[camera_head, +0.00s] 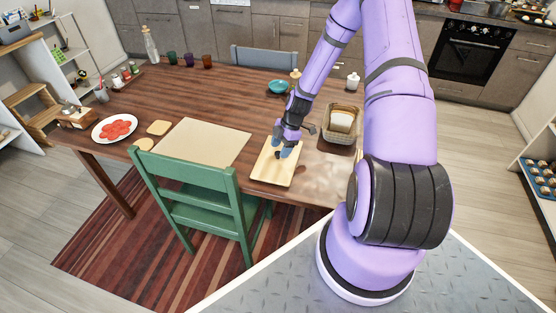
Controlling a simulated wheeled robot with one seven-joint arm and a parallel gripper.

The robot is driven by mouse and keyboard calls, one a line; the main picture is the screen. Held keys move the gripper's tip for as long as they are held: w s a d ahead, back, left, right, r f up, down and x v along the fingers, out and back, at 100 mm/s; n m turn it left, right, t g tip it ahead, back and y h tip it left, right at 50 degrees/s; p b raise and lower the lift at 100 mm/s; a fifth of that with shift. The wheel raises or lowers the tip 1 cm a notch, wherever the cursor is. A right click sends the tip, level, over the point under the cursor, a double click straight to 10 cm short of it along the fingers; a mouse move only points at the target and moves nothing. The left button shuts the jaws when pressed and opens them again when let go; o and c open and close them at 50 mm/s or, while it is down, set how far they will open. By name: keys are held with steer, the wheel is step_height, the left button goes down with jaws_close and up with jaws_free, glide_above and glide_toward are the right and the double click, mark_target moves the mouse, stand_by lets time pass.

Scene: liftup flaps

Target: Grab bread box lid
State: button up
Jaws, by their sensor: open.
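The bread box (325,135) is a brown container near the right end of the wooden table, open at the top with a pale loaf inside. A flat light wooden board, which looks like the bread box lid (285,174), lies on the table to the left of the box, near the front edge. My gripper (282,154) is open and points down over the middle of this board. A small dark part shows at the fingertips; I cannot tell whether it is a handle or whether the fingers touch the board.
A green chair (188,190) stands at the table's front edge. A beige mat (203,141) lies left of the board. A plate with red slices (115,128), bread slices and glasses are farther left. A teal bowl (279,87) sits behind my gripper.

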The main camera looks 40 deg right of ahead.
steer(key=shift+x, duration=1)
jaws_close()
steer(key=shift+r, duration=0.15)
